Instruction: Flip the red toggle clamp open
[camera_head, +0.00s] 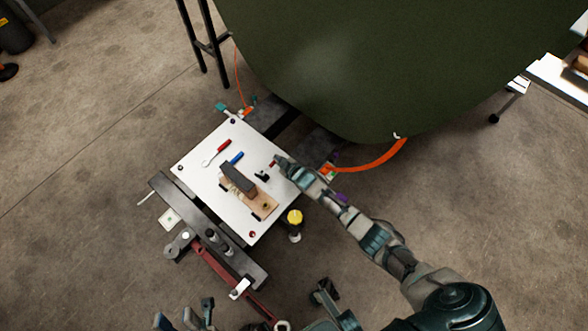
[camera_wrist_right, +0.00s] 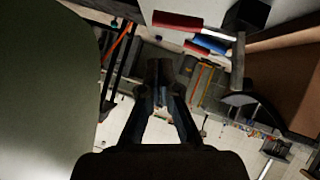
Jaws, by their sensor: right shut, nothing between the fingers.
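The toggle clamp has a small black body (camera_head: 262,176) and a short red handle (camera_head: 273,163), near the right side of a white board (camera_head: 200,168). The red handle (camera_wrist_right: 178,21) also shows at the top of the right wrist view. My right gripper (camera_head: 281,160) is just beside the handle in the head view. In the wrist view its fingertips (camera_wrist_right: 160,72) are together and empty, with a gap between them and the handle. Whether the handle is raised or flat is too small to tell. My left gripper (camera_head: 185,314) is partly cut off at the bottom edge.
A red-handled tool (camera_head: 220,149), a blue-handled tool (camera_head: 237,157) and a wooden block with a dark top (camera_head: 240,180) lie on the board. A large green fuselage panel (camera_head: 400,60) stands behind. A yellow-capped item (camera_head: 294,217) is at the board's right.

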